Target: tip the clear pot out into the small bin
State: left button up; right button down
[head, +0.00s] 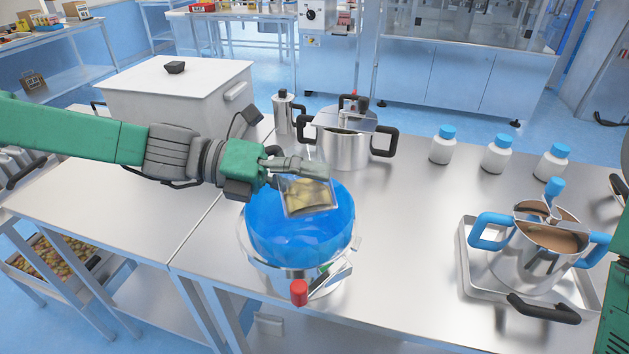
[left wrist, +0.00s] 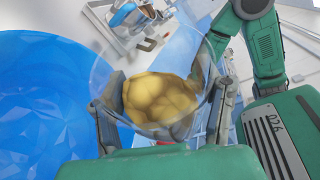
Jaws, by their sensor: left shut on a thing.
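The clear pot (head: 308,197) is see-through and holds yellow-brown pieces. My left gripper (head: 300,168) is shut on it, over the blue rounded bin (head: 290,240) on the table. In the left wrist view the clear pot (left wrist: 200,62) sits between the two fingers of my left gripper (left wrist: 155,100), with the yellow pieces gathered inside. The blue bin (left wrist: 45,105) fills the left of that view, beside the pot. The pot looks roughly upright in the head view; its exact tilt is hard to tell. My right gripper is not clearly seen.
A steel pot with black handles (head: 342,148) stands behind the bin. Several white bottles with blue caps (head: 497,155) stand at the back right. A pot with blue handles (head: 535,258) sits on a metal tray (head: 465,262) at right. The table between is clear.

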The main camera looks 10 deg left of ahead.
pick_arm(q)
jog(key=shift+w+a+f+n+h+b, duration=0.1)
jog(key=shift+a+f+n+h+b, duration=0.15)
jog(key=shift+f+n+b, duration=0.35)
jog(key=n+b, duration=0.1)
jog(key=n+h+b, duration=0.1)
jog(key=shift+w+d+f+b, duration=0.15)
jog(key=shift+d+f+b, duration=0.1)
jog(key=shift+f+b, duration=0.15)
jog(key=shift+r+n+p, duration=0.2)
jog(key=shift+n+p, duration=0.1)
jog(key=shift+p, duration=0.15)
jog(key=shift+w+a+r+n+g+h+p, duration=0.2)
jog(key=shift+n+g+h+p, duration=0.1)
jog(key=shift+n+h+p, duration=0.4)
jog(key=shift+w+a+n+p, duration=0.25)
jog(key=shift+n+p, duration=0.55)
jog(key=shift+p, duration=0.3)
jog(key=shift+w+a+r+n+t+h+p, duration=0.1)
jog(key=shift+w+n+t+h+p, duration=0.15)
jog(key=shift+n+p, duration=0.3)
jog(key=shift+w+r+n+t+h+p, duration=0.15)
jog(key=shift+n+t+h+p, duration=0.2)
jog(key=shift+n, duration=0.3)
jog(key=shift+w+a+n+t+p, duration=0.2)
jog(key=shift+n+p, duration=0.1)
jog(key=shift+n, duration=0.3)
jog(key=shift+w+a+n+t+p, duration=0.1)
jog(key=shift+w+n+p, duration=0.15)
jog(key=shift+n, duration=0.35)
